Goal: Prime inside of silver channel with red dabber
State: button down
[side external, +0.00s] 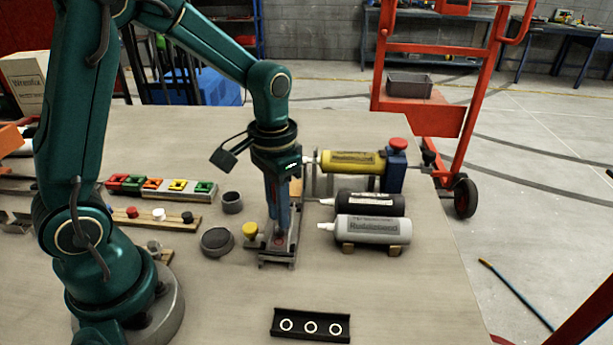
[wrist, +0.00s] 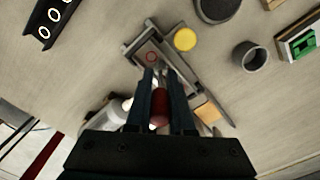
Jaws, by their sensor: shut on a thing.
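The silver channel (side external: 277,262) lies on the bench, and its grey walls also show in the wrist view (wrist: 192,68). A small red ring mark (wrist: 151,57) shows on its floor near one end. My gripper (side external: 280,228) points down over the channel. In the wrist view my gripper (wrist: 161,75) is shut on the red dabber (wrist: 159,108), whose red body shows between the fingers. The dabber's tip is small there, and I cannot tell whether it touches the channel. In the side view my fingers mostly hide the dabber.
A yellow-topped piece (side external: 250,231), a dark round disc (side external: 216,241) and a grey cup (side external: 232,202) stand left of the channel. White (side external: 372,230), black (side external: 370,204) and yellow (side external: 353,162) cartridges lie to the right. A black tray with rings (side external: 311,337) lies in front.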

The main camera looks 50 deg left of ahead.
jog(key=shift+s+d, duration=1)
jog(key=shift+w+r, duration=0.1)
jog(key=shift+r, duration=0.2)
notch_tip(320, 180, up, 8)
jog(key=shift+f, duration=0.25)
dwell(0.7)
jog(key=shift+r, duration=0.1)
